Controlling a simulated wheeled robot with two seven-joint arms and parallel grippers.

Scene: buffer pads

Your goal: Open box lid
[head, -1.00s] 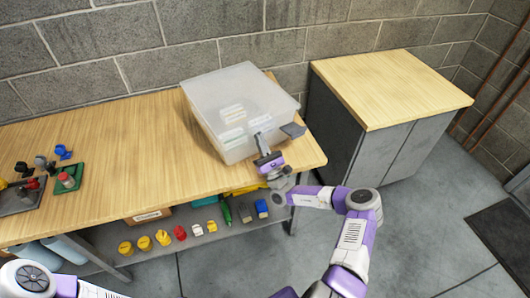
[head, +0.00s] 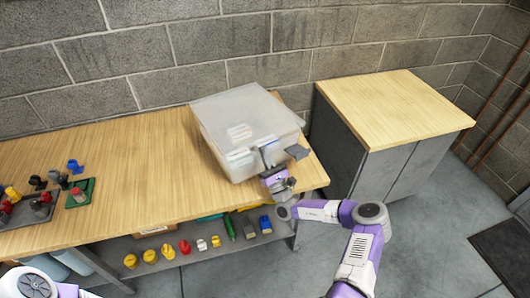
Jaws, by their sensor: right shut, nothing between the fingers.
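A translucent white plastic box (head: 245,110) stands near the right end of the wooden workbench. Its lid looks shut, and pale labelled items show faintly through the walls. My right gripper (head: 268,160) is at the box's front right, by the front wall below the lid's rim. Its fingers are shut and hold nothing; whether they touch the box or lid I cannot tell. A dark grey piece (head: 297,152) juts out beside the gripper at the box's right corner. My left arm shows only at the bottom left edge; its gripper is outside the view.
The workbench (head: 130,160) is clear left of the box. A green tray (head: 80,192) and a dark tray with small coloured parts lie at its left end. Several coloured items sit on the shelf below. A wood-topped cabinet (head: 390,105) stands to the right, across a gap.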

